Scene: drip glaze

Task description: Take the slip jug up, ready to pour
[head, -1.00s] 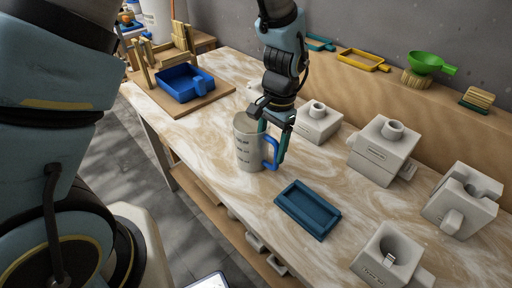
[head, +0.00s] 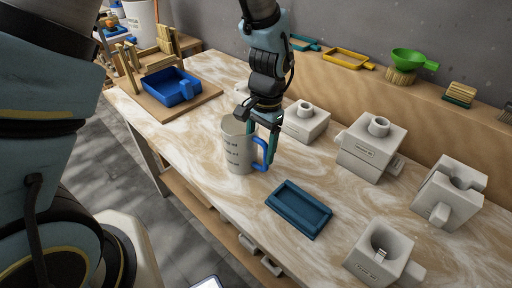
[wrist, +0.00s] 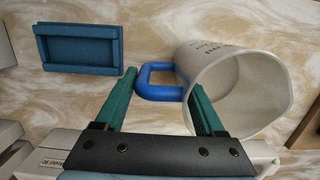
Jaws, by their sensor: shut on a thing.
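The slip jug (head: 238,150) is a pale grey-white vessel with dark lettering and a blue handle. It looks upright on the marbled bench, though I cannot tell whether its base touches. My gripper (head: 265,146) points down at the jug's right side, its green fingers shut on the blue handle. In the wrist view my gripper (wrist: 162,82) has one finger on each side of the handle (wrist: 155,72). The open mouth of the jug (wrist: 240,95) shows at the right there, and the visible inner wall is pale. Any slip inside is hidden.
A dark blue tray (head: 298,210) lies just right of the jug. Grey mould blocks (head: 305,122) (head: 370,150) (head: 450,193) (head: 382,250) stand behind and to the right. A bright blue tray (head: 171,88) sits on a board at the left. A ledge with tools runs along the wall.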

